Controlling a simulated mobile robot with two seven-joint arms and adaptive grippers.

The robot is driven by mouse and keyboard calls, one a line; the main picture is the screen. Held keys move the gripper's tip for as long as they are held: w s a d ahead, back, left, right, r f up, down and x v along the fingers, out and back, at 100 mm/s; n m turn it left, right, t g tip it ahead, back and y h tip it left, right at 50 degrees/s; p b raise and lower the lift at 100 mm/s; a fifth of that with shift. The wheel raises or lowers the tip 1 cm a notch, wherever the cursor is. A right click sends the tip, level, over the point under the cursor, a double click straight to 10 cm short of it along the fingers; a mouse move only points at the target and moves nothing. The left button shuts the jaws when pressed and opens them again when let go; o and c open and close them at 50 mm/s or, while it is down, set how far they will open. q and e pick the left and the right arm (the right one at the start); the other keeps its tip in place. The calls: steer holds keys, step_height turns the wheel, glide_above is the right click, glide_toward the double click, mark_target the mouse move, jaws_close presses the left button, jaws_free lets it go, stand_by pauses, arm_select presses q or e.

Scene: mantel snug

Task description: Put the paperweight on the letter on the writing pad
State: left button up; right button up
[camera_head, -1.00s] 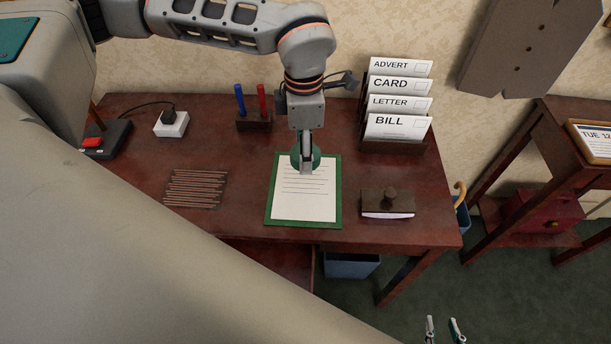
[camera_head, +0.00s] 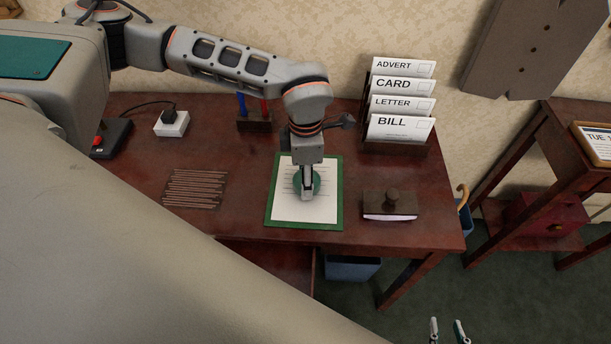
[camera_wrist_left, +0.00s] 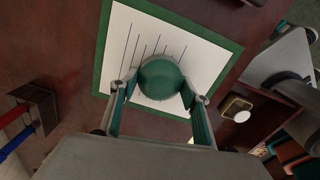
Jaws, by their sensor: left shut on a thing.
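The green, round paperweight (camera_head: 316,184) is between the fingers of my left gripper (camera_head: 306,194), which is shut on it. The left wrist view also shows the paperweight (camera_wrist_left: 160,77) held between both fingertips. It is over the middle of the white, lined letter (camera_head: 290,211), which lies on the green writing pad (camera_head: 339,205). I cannot tell whether the paperweight touches the letter. The fingers and paperweight hide part of the letter. My right gripper (camera_head: 447,331) is open and empty at the bottom edge of the head view, away from the desk.
A letter rack (camera_head: 395,153) is at the back right, a pen stand (camera_head: 255,124) at the back. A slatted dark mat (camera_head: 195,188) lies to the left.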

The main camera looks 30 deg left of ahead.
arm_select(q)
steer(key=shift+f, duration=0.1)
steer(key=o, duration=1.3)
steer(key=shift+f, duration=0.1)
steer(key=shift+o, duration=0.2)
step_height(320, 180, up, 12)
steer(key=p, duration=0.1)
steer(key=shift+r, duration=0.2)
steer(key=shift+d, duration=0.1)
